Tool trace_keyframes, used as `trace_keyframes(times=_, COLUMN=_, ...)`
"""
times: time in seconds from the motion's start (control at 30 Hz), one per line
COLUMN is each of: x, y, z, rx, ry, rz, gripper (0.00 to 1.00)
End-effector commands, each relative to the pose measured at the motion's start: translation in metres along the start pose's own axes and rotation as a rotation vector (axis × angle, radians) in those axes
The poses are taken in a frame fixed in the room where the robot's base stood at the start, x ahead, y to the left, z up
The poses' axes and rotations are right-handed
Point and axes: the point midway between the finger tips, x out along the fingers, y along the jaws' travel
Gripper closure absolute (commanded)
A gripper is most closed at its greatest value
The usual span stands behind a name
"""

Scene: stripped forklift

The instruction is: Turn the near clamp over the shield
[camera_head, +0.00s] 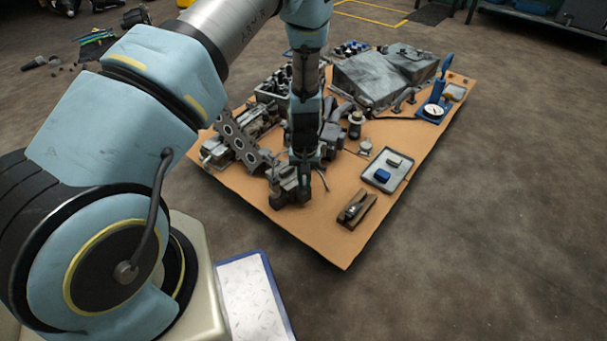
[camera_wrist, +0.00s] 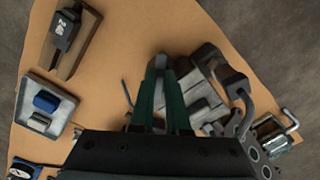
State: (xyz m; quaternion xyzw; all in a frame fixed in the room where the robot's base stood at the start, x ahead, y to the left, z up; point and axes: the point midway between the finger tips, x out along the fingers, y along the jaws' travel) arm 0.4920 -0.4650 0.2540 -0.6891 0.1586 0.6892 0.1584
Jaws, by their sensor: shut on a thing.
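My gripper (camera_head: 304,166) points down at the near left part of the tan board, beside a dark grey block assembly (camera_head: 288,187). In the wrist view its two green fingers (camera_wrist: 165,68) are close together, with a small part between them. That part looks like the near clamp, but the fingers mostly hide it. The grey block assembly also shows just right of the fingers in the wrist view (camera_wrist: 203,92). A thin dark rod (camera_head: 322,181) stands out beside the gripper. I cannot make out the shield for certain.
A grey plate with holes (camera_head: 236,138) leans left of the gripper. A tray (camera_head: 402,169) with a blue block and a brown holder (camera_head: 357,209) lie to the right. A large grey cover (camera_head: 370,80) and a blue gauge stand (camera_head: 436,104) are farther back. Bare board lies in front.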

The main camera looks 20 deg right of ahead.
Motion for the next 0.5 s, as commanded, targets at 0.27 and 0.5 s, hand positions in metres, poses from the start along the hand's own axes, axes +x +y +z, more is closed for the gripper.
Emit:
trace_keyframes(times=0.27, x=-0.0039, y=0.0028, z=-0.0003, rx=-0.260, ry=0.000, rz=0.000, gripper=1.00)
trace_keyframes(times=0.5, x=-0.0030, y=0.0051, z=-0.0010, rx=-0.480, ry=0.000, rz=-0.001, gripper=1.00)
